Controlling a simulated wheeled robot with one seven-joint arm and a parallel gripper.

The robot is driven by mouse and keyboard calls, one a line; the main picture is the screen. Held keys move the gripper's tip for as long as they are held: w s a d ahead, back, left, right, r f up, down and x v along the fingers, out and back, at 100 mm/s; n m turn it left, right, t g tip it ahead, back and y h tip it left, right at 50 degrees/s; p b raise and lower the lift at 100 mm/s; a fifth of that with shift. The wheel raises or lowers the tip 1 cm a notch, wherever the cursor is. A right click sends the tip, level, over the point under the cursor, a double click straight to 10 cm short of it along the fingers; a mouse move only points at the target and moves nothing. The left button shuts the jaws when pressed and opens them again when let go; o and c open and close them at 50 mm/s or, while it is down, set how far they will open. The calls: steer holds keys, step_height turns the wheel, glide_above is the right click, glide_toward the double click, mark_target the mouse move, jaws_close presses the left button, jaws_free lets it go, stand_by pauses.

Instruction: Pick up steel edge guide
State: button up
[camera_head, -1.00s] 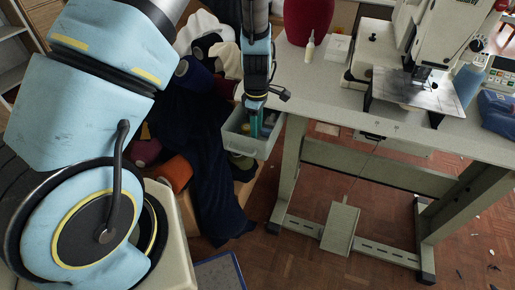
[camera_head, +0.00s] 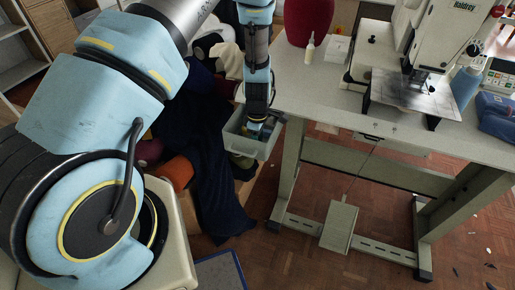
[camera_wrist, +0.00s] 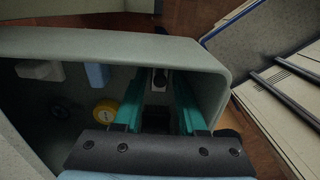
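My gripper (camera_head: 256,130) reaches down into the open grey bin (camera_head: 238,145) at the table's left end. In the wrist view, the two teal fingers of my gripper (camera_wrist: 160,85) are apart, inside the bin (camera_wrist: 190,52). A small dark piece with a pale top (camera_wrist: 160,80) lies between the fingers, with dark space below it; I cannot tell whether it is the steel edge guide. No contact with the fingers is clear. In the head view the fingertips are mostly hidden by the bin wall.
The bin also holds a yellow round item (camera_wrist: 104,108), a blue block (camera_wrist: 97,75), a white piece (camera_wrist: 40,70) and a dark round item (camera_wrist: 62,108). The bin walls are close around my fingers. The sewing table (camera_head: 310,95) stands to the right.

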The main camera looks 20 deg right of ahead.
jaws_close()
steer(key=shift+r, duration=0.15)
stand_by(0.4)
